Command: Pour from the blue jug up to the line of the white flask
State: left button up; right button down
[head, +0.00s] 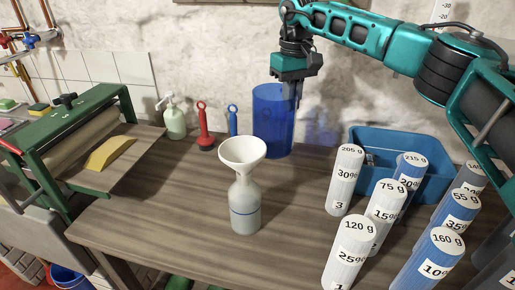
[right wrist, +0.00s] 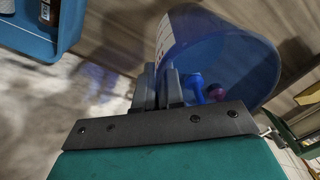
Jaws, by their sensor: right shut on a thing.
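The blue jug (head: 268,125) is translucent and stands upright at the back of the wooden table, near the wall. My right gripper (head: 294,102) points down at the jug's right side and is shut on it. In the right wrist view the fingers (right wrist: 165,88) meet at the edge of the jug (right wrist: 225,50). The white flask (head: 245,190) stands upright in front of the jug, with a blue line (head: 244,212) around its body. A white funnel (head: 242,152) sits in its mouth. The liquid levels cannot be told. My left gripper is out of view.
Several labelled cylinders (head: 345,180) stand at the right, before a blue crate (head: 425,188). A red-handled tool (head: 204,128), a blue-handled tool (head: 233,121) and a pump bottle (head: 174,122) stand left of the jug. A green press (head: 75,135) is at far left.

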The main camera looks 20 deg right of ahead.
jog(key=shift+d, duration=0.15)
jog(key=shift+s+r, duration=0.1)
jog(key=shift+r, duration=0.1)
jog(key=s+a+r+t+h, duration=0.5)
jog(key=a+r+t+h, duration=0.1)
jog(key=r+t+h, duration=0.1)
jog(key=shift+s+r, duration=0.4)
dwell(1.1)
jog(key=shift+s+a+r+t+h, duration=0.2)
jog(key=shift+r+t+h, duration=0.1)
jog(key=shift+t+h, duration=0.2)
dwell(0.9)
jog(key=shift+s+a+r+t+h+b, duration=0.45)
jog(key=shift+a+r+t+h+b, duration=0.15)
jog(key=shift+t+h, duration=0.3)
dwell(3.1)
